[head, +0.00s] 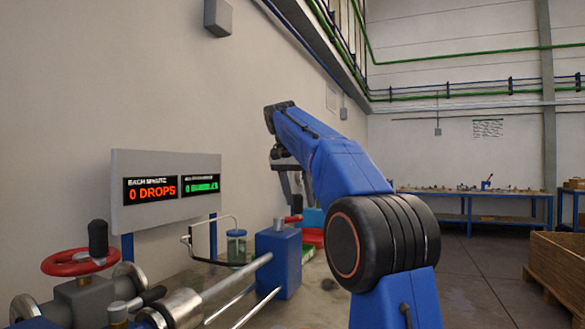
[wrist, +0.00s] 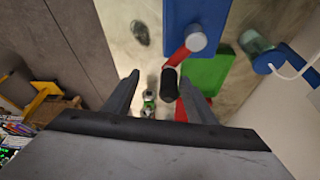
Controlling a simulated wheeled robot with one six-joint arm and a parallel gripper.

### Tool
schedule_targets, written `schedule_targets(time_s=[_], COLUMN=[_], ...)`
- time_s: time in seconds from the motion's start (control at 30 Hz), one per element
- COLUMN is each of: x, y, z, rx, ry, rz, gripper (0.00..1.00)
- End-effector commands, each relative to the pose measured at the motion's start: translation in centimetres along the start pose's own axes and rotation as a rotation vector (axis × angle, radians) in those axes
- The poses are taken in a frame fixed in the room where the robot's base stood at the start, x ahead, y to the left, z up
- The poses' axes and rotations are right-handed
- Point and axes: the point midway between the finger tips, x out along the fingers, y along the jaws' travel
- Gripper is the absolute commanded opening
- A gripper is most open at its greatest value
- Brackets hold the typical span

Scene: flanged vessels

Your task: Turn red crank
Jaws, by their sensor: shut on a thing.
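The red crank (head: 292,219) sits on top of a blue block (head: 280,262) on the bench. In the wrist view, the crank's red arm (wrist: 181,54) runs from a silver hub down to a black handle (wrist: 168,80). My gripper (wrist: 160,79) has its fingers on either side of that handle and is shut on it, though the left finger looks apart from it in this view. In the head view, my gripper (head: 291,192) points down just above the crank, and its fingertips are partly hard to make out.
A red handwheel (head: 80,262) and metal flanged fittings stand at the front left. A glass jar (head: 236,248) with a bent tube is left of the blue block. A display board (head: 165,190) reads "0 DROPS". In the wrist view, a green piece (wrist: 208,76) lies beside the crank.

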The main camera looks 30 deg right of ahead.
Motion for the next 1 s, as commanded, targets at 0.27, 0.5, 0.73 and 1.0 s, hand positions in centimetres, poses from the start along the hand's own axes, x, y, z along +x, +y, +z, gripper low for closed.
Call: schedule_targets(time_s=[0.27, 0.5, 0.73, 1.0], x=[-5.2, -8.3, -9.8, -10.2], y=[0.1, 0.0, 0.0, 0.1], z=[-0.1, -0.1, 0.0, 0.0], rx=[0.002, 0.0, -0.001, -0.001], ry=[0.005, 0.005, 0.003, 0.003], rz=[-0.005, -0.004, -0.004, -0.004], gripper=[0.43, 0.43, 0.43, 0.43])
